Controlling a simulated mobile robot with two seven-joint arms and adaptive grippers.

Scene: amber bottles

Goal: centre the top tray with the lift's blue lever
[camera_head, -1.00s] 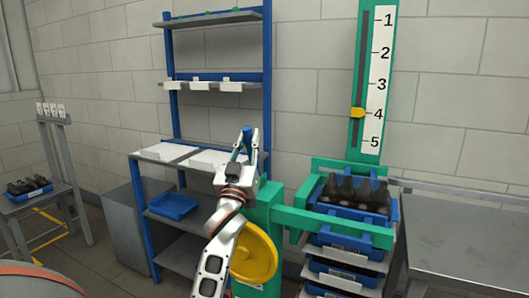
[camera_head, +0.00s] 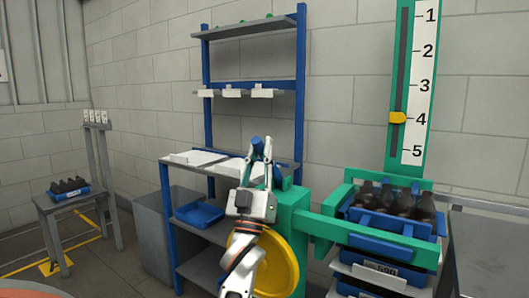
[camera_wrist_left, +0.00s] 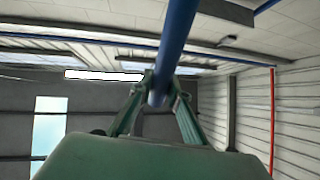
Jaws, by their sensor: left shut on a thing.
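My left gripper (camera_head: 262,146) is raised in front of the shelf rack, beside the lift's green post (camera_head: 292,212). It is shut on the blue lever (camera_wrist_left: 176,42), which runs between its fingers in the left wrist view. In the head view the fingers mostly hide the lever. The top tray (camera_head: 405,226) is blue, holds several dark amber bottles (camera_head: 392,197), and sits inside the lift's green frame (camera_head: 325,222) at right. A yellow pointer (camera_head: 397,118) stands at 4 on the lift's scale (camera_head: 418,85). My right gripper is out of view.
A yellow handwheel (camera_head: 270,265) is on the lift below my gripper, partly behind my arm. More trays (camera_head: 372,268) are stacked under the top one. A blue shelf rack (camera_head: 301,100) stands behind. A metal table (camera_head: 492,240) is at right, a small stand with bottles (camera_head: 68,188) at far left.

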